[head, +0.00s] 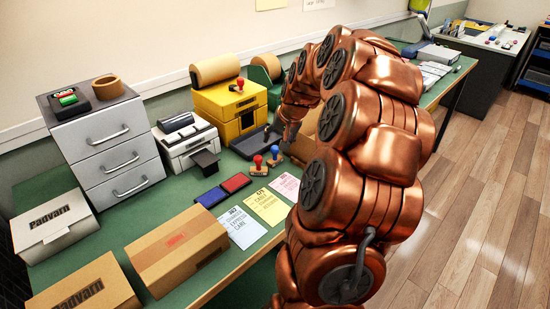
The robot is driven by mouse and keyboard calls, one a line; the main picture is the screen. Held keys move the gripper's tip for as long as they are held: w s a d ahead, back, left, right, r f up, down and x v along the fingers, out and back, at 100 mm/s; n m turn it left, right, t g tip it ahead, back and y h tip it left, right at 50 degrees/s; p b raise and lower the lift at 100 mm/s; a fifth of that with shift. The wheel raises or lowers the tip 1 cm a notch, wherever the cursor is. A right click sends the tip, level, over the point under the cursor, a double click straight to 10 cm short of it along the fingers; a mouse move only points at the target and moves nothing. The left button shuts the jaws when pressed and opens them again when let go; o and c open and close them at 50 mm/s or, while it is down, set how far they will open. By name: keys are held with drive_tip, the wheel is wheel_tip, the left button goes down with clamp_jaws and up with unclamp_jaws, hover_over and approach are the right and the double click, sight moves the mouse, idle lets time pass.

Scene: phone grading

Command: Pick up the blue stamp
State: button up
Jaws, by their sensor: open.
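The blue stamp (274,152) stands upright on the green table, a blue knob on a wooden base. It is just right of a red-handled stamp (258,162). My copper arm arches over the table from the right, and its end with my gripper (285,144) reaches down close behind and to the right of the blue stamp. My gripper is small in the view and partly hidden by the arm. It is open, and the blue stamp stands apart on the table. I cannot tell the exact gap between them.
Blue (211,197) and red (236,183) ink pads lie to the left. White (242,227), yellow (266,206) and pink (286,186) sheets lie in front. A black device (252,143), a yellow box (232,104) and a printer (187,144) stand behind. Cardboard boxes (178,252) sit front left.

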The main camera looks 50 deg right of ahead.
sight(276, 147)
drive_tip(key=shift+d+p+x, duration=0.1)
drive_tip(key=shift+p+x, duration=0.4)
drive_tip(key=shift+x, duration=1.1)
drive_tip(key=shift+d+p+x, duration=0.15)
drive_tip(key=shift+p+x, duration=0.3)
drive_tip(key=shift+x, duration=1.15)
drive_tip(key=shift+s, duration=0.2)
drive_tip(key=shift+a, duration=0.1)
clamp_jaws()
